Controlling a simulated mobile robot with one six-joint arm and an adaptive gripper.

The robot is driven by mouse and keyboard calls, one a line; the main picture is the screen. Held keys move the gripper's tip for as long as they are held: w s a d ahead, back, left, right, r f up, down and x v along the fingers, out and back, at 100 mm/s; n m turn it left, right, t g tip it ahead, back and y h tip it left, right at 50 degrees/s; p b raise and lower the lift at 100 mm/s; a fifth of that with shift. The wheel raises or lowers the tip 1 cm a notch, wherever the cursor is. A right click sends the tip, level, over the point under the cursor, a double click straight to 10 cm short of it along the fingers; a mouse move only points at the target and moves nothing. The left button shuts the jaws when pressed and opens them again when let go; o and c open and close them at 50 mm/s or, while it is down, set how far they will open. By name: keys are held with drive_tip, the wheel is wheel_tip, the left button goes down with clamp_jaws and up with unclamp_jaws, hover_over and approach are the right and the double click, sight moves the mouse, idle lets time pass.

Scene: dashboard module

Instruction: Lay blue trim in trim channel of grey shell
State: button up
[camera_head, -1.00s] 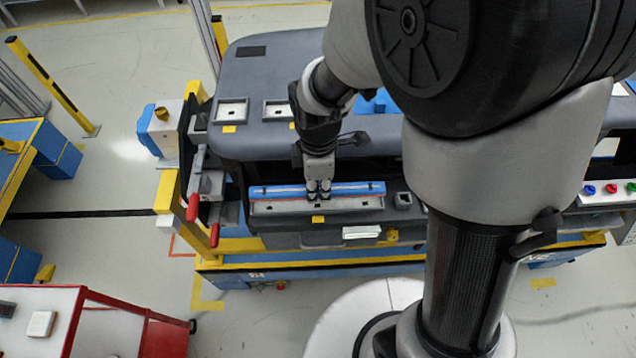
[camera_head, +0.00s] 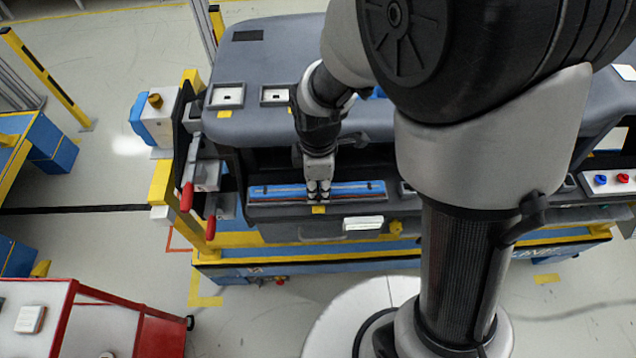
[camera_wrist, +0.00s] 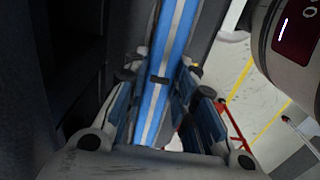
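The blue trim (camera_head: 350,188) is a long strip that lies lengthwise along the front of the grey shell (camera_head: 265,65). In the head view it lines up over the trim channel, whose plate is now mostly covered. I cannot tell whether the strip is seated or just above it. My gripper (camera_head: 318,193) points down at the middle of the strip. In the wrist view, the fingers (camera_wrist: 161,80) are on both sides of the trim (camera_wrist: 175,35) and look closed on it. The channel is hidden in the wrist view.
Red-handled clamps (camera_head: 188,197) stand at the left end of the shell. A control box with coloured buttons (camera_head: 622,178) is at the right. A red cart (camera_head: 60,300) is at lower left. Open floor lies in front of the blue and yellow stand (camera_head: 235,272).

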drive_tip(key=o, duration=0.5)
drive_tip(key=shift+o, duration=0.2)
wheel_tip(320, 180, up, 12)
drive_tip(key=s+d+r+m+t+b, duration=0.1)
drive_tip(key=s+d+r+m+t, duration=0.1)
drive_tip(key=s+d+m, duration=0.3)
drive_tip(key=s+d+r+m+t+b, duration=0.1)
drive_tip(key=s+d+r+m, duration=0.3)
drive_tip(key=s+m, duration=0.4)
drive_tip(key=d+m+t, duration=0.1)
drive_tip(key=m, duration=0.3)
drive_tip(key=shift+s+d+r+m+t, duration=0.2)
drive_tip(key=shift+s+d+m+t, duration=0.1)
drive_tip(key=shift+d, duration=0.1)
